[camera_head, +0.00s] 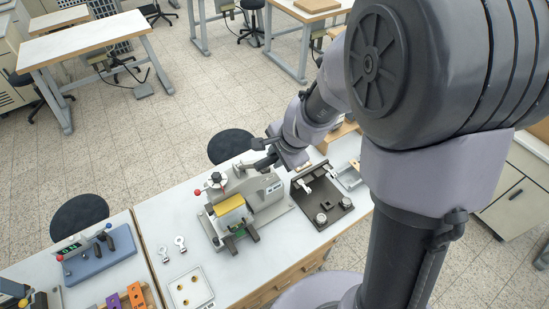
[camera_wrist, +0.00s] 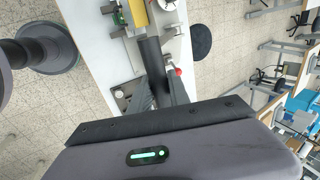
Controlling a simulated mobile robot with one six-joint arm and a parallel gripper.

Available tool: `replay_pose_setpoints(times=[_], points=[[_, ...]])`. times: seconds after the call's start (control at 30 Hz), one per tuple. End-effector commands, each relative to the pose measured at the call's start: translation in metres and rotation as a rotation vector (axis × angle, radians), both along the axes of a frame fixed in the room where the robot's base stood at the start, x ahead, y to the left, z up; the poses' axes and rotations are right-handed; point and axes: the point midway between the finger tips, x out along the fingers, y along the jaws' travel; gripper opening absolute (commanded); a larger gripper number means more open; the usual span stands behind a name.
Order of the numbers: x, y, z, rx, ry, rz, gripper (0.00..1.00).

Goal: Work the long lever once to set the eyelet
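The grey stamping press (camera_head: 262,192) stands on the white bench in the head view, with a yellow block (camera_head: 229,204) at its front. My gripper (camera_head: 262,153) is just above the back of the press, its two fingers apart. In the wrist view my gripper (camera_wrist: 160,88) has a dark, thick bar (camera_wrist: 151,55) in line with the gap between its fingers; it looks like a lever grip. Whether the fingers touch it cannot be told. A red knob (camera_wrist: 178,71) shows close to the right finger. The eyelet cannot be made out.
A dark fixture plate (camera_head: 321,196) lies right of the press. A white tray (camera_head: 190,291) and two small ring-ended parts (camera_head: 180,243) lie left of it. A blue device (camera_head: 97,256) stands on the left bench. Dark round stools (camera_head: 230,145) stand behind the benches.

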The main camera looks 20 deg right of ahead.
Motion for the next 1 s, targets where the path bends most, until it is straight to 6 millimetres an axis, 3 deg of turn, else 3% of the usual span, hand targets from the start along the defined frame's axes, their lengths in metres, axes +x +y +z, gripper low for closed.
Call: replay_pose_setpoints(times=[0.17, 0.33, 0.5, 0.7, 0.87, 1.0], points=[[-0.002, -0.001, -0.004, -0.001, -0.001, 0.000, 0.00], [-0.018, -0.006, -0.027, 0.000, 0.000, -0.001, 0.00], [-0.027, -0.009, -0.032, 0.000, 0.000, 0.000, 0.00], [-0.044, -0.014, -0.060, 0.000, 0.000, -0.001, 0.00], [-0.050, -0.016, -0.064, 0.000, 0.000, 0.001, 0.00], [-0.058, -0.019, -0.085, 0.000, 0.000, -0.001, 0.00]])
